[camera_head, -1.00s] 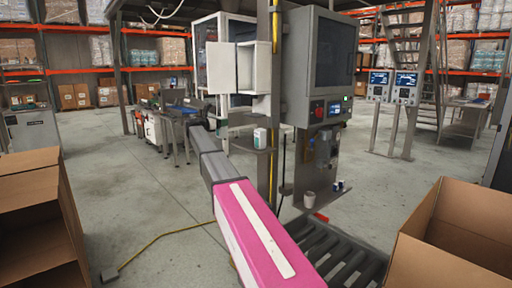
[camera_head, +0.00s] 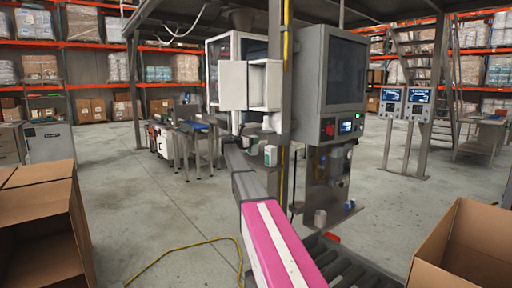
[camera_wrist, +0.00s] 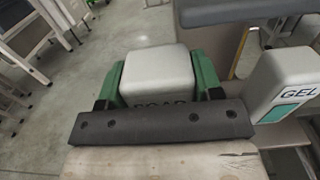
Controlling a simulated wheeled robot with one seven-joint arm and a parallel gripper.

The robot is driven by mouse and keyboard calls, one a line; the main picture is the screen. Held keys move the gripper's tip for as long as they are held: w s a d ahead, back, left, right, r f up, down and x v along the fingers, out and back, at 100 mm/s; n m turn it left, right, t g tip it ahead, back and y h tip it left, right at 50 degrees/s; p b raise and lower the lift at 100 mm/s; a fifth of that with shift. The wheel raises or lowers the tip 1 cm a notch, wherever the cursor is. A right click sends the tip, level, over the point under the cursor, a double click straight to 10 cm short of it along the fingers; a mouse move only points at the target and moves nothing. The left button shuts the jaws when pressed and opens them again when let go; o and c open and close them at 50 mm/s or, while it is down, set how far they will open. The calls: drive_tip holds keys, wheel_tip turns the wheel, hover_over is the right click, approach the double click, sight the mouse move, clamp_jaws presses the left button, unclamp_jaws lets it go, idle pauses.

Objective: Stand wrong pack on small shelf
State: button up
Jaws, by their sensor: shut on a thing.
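My gripper (camera_wrist: 160,92) is shut on a white pack (camera_wrist: 158,66) with dark lettering, seen from above in the wrist view. Its green fingers flank the pack, and a dark bar hides part of the lettering. A second white pack, marked GEL with a green label (camera_wrist: 285,85), stands to the right, apart from the held one. It also shows in the head view (camera_head: 270,156) beside the grey post. A small shelf (camera_wrist: 283,134) lies under the GEL pack. My arm hides much of the gripper and shelf in the head view.
A grey machine cabinet (camera_head: 330,85) with a red button stands right of the shelf. A white open box (camera_head: 249,85) hangs above it. Cardboard boxes flank me at left (camera_head: 40,225) and right (camera_head: 465,245). A roller conveyor (camera_head: 345,262) runs below my arm.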

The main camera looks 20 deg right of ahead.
drive_tip(key=shift+x, duration=0.9)
drive_tip(key=shift+w+d+f, duration=0.1)
drive_tip(key=shift+d+f, duration=0.1)
drive_tip(key=shift+f, duration=0.65)
drive_tip(key=shift+d+f, duration=0.15)
drive_tip(key=shift+f, duration=0.7)
drive_tip(key=shift+f, duration=0.1)
drive_tip(key=o, duration=1.1)
